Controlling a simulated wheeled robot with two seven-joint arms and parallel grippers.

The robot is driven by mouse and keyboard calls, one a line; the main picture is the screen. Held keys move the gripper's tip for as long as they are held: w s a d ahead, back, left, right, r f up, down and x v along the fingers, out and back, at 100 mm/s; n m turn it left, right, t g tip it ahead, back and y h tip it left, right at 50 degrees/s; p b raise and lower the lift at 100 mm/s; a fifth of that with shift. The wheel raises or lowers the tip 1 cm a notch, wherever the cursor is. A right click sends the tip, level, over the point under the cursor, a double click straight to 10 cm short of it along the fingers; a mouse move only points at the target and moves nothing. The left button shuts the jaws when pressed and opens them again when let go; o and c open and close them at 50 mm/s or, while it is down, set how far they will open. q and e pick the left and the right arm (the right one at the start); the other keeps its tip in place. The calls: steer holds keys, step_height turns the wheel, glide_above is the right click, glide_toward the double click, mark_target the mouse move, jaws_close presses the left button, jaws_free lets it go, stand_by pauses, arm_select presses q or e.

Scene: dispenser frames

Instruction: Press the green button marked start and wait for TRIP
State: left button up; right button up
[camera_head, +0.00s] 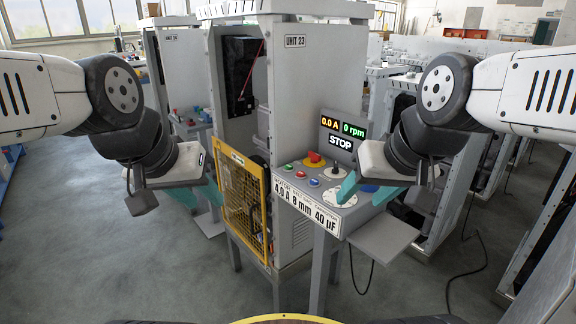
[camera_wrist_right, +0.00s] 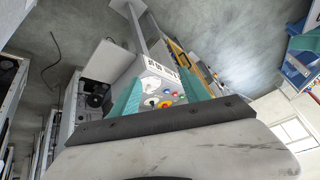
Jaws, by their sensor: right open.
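The control panel (camera_head: 305,193) is a grey sloped console on the cabinet's front. The green button (camera_head: 288,167) is at its left end, beside a red and a blue button. A red mushroom button on yellow (camera_head: 315,158) and a dark knob (camera_head: 334,171) are behind them. The display (camera_head: 342,132) reads 0.0 A, 0 rpm and STOP. My right gripper (camera_head: 366,191) is open, its teal fingers over the panel's right end, apart from the green button. In the right wrist view the panel (camera_wrist_right: 153,75) shows between the fingers. My left gripper (camera_head: 198,192) looks open and empty, left of the yellow guard.
A yellow mesh guard (camera_head: 241,205) hangs on the front of the cabinet marked UNIT 23 (camera_head: 318,75). A grey shelf (camera_head: 384,238) sticks out right of the panel. Other cabinets stand behind and at right. Black cables lie on the floor. The floor at left front is clear.

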jaws_close()
stand_by(1.7)
